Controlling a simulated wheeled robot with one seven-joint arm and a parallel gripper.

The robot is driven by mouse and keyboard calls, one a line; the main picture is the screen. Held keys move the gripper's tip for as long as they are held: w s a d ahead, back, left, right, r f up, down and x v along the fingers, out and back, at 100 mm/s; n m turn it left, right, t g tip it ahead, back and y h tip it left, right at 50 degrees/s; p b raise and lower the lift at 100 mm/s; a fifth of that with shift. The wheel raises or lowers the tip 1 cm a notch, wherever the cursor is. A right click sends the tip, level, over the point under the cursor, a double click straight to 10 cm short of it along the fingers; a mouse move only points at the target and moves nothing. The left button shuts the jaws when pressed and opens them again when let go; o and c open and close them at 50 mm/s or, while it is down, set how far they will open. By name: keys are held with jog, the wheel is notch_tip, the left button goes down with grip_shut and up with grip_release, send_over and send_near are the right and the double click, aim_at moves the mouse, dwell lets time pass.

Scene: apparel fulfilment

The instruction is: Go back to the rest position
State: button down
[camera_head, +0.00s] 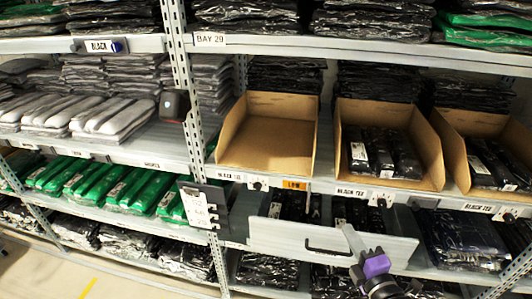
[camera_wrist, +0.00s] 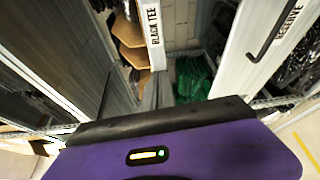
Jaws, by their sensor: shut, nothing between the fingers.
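My gripper (camera_head: 348,232) is at the lower right of the head view, in front of the shelving, with a purple wrist behind narrow grey fingers. The fingers are shut and hold nothing. In the wrist view my gripper (camera_wrist: 150,92) points past the purple housing between shelf faces. In the head view it overlaps a grey drawer front (camera_head: 285,236) with a black handle. Whether they touch cannot be told. The drawer front shows in the wrist view as a pale panel (camera_wrist: 228,65) marked RESERVE.
Above the drawer are several open cardboard bins; the left one (camera_head: 262,163) is empty, and the middle one (camera_head: 435,160) holds black packages. Green packages (camera_head: 135,190) fill a lower left shelf. A metal upright (camera_head: 182,70) and a sign plate (camera_head: 203,207) stand left of the drawer.

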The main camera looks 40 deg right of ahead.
jog(key=shift+a, duration=0.1)
jog(key=s+a+r+m+t+y, duration=0.1)
jog(key=s+a+m+y, duration=0.15)
jog(key=a, duration=0.45)
jog(key=s+a+r+m+y, duration=0.1)
jog(key=a+m+y, duration=0.2)
jog(key=a, duration=0.3)
jog(key=s+a+m+g+y, duration=0.1)
jog(key=s+a+m+y, duration=0.2)
jog(key=s+a+m, duration=0.4)
jog(key=s+a+r, duration=0.1)
jog(key=s+a, duration=0.4)
jog(key=s, duration=0.1)
jog(key=shift+s+a+m+g, duration=0.3)
jog(key=shift+s+a+m, duration=0.05)
jog(key=shift+s+a, duration=0.05)
